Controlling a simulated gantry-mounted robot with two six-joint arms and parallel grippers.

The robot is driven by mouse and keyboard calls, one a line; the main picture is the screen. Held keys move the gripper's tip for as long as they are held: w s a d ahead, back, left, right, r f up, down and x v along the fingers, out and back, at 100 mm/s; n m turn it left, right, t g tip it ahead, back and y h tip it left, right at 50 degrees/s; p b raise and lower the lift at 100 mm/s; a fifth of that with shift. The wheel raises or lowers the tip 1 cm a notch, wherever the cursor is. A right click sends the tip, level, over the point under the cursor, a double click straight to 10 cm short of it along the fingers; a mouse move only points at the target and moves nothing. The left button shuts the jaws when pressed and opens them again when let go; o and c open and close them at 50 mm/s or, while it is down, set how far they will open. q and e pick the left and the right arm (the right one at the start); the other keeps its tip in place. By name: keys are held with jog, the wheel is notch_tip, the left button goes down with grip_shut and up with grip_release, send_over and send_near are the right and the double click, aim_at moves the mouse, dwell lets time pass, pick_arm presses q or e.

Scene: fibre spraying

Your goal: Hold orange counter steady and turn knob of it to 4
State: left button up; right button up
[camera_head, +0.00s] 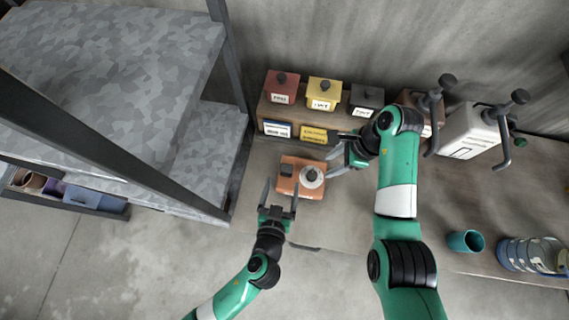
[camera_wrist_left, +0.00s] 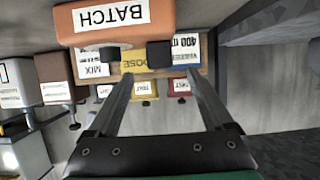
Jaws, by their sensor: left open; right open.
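The orange counter (camera_head: 289,188) sits on the brown table in front of the small shelf. It has a round white dial with a grey knob (camera_head: 312,175) on its right side and a dark round part on its left. In the left wrist view the counter (camera_wrist_left: 160,18) appears upside down with a "BATCH" label. My left gripper (camera_head: 281,190) is open at the counter's near side; its fingers (camera_wrist_left: 137,58) point toward the counter, and contact is unclear. My right gripper (camera_head: 333,162) is open just right of the dial, apart from the knob as far as I can tell. The dial reading is too small to read.
A wooden stand (camera_head: 262,112) behind the counter holds red (camera_head: 282,88), yellow (camera_head: 324,92) and black (camera_head: 366,99) labelled boxes. A grey metal rack post stands left.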

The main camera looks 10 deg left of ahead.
aim_at(285, 174)
pick_arm(q)
jog(key=x, duration=0.7)
jog(key=shift+w+f, duration=0.1)
jog(key=shift+w, duration=0.1)
grip_shut()
pick_arm(e)
jog(key=o, duration=0.3)
jog(key=shift+r, duration=0.1)
jog(key=shift+o, duration=0.3)
jog(key=shift+s+d+r+m+t+y, duration=0.2)
jog(key=shift+d+r, duration=0.1)
jog(key=shift+r, duration=0.15)
jog(key=shift+s+d+r+m+t+y, duration=0.1)
jog(key=shift+d+r+m, duration=0.15)
jog(key=shift+r, duration=0.15)
jog(key=x, duration=1.2)
jog(key=shift+f, duration=0.1)
grip_shut()
